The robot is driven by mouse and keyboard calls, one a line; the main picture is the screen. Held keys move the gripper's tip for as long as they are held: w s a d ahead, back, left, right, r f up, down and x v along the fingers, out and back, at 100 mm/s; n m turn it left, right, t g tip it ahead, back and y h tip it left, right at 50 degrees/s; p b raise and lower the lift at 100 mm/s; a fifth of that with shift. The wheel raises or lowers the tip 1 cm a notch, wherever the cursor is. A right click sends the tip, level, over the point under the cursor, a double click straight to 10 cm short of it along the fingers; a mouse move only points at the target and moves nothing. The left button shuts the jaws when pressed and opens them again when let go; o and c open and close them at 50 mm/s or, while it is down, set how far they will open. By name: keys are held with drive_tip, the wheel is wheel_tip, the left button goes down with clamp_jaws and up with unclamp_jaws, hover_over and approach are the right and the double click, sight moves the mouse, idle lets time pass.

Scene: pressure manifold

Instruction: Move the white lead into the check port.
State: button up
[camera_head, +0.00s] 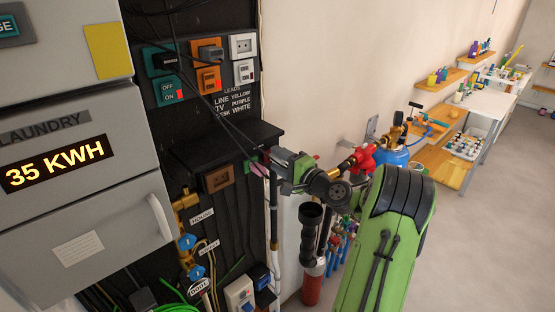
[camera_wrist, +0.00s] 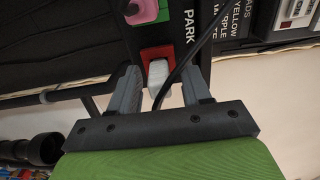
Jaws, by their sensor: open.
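In the wrist view, the white lead's plug (camera_wrist: 158,76) sits at a red port (camera_wrist: 156,53) beside the PARK label. My gripper (camera_wrist: 160,82) is open, with one finger on each side of the plug; a small gap shows at each side. A black cable runs up past the right finger. In the head view, my gripper (camera_head: 276,170) is at the right edge of the dark panel, and the plug is hidden there. A white socket (camera_head: 243,45) at the panel's upper right looks empty. I cannot read which port is named check.
Loose cables hang across the panel. A dark shelf (camera_head: 225,145) juts out left of my gripper. A red valve (camera_head: 360,160) and pipes stand to the right.

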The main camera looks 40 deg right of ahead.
sight(284, 163)
drive_tip(key=shift+c, duration=0.3)
idle(0.4)
clamp_jaws()
drive_tip(key=shift+s+f+b, duration=0.15)
drive_tip(key=shift+s+b, duration=0.1)
drive_tip(key=shift+b, duration=0.05)
drive_tip(key=shift+s, duration=0.2)
drive_tip(key=shift+s+d+b, duration=0.1)
drive_tip(key=shift+s+b, duration=1)
drive_tip(key=shift+s, duration=1.5)
